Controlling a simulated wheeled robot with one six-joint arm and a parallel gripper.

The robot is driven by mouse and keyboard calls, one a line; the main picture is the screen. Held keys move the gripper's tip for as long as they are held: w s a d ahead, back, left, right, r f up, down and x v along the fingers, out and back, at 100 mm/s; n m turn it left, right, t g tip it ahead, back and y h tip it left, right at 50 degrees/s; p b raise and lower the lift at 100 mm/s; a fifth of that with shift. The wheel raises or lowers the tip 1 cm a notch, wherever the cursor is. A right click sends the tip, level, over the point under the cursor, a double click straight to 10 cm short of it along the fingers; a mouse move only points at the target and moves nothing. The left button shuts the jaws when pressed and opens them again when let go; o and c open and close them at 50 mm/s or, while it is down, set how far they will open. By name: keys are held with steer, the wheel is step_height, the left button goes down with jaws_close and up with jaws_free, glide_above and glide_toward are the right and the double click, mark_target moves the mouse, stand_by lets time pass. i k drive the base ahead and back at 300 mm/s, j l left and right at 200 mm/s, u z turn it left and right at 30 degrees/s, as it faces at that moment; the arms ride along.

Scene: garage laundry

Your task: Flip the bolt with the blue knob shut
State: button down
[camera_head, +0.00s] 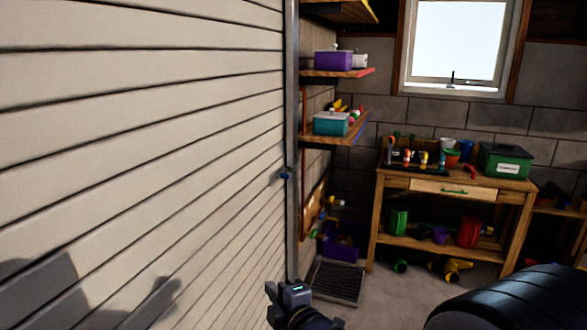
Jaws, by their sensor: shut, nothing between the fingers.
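A small bolt with a dark blue knob (286,176) sits on the metal edge post at the right end of the pale slatted wall or door panel (150,130). It is small and far off, so I cannot tell which way the bolt lies. My gripper (277,291) is at the bottom centre, dark, with a small green light on its body. It is shut and empty, well below the knob and apart from it. Its fingertips are small and partly hidden.
Wooden shelves (330,139) with bins stand right of the post. A wooden workbench (455,178) holds pots, tools and a green box (504,161). A yellow object (452,270) lies underneath. A window (455,45) is above.

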mark_target(281, 174)
steer(key=i+z, duration=0.15)
steer(key=i, duration=1.6)
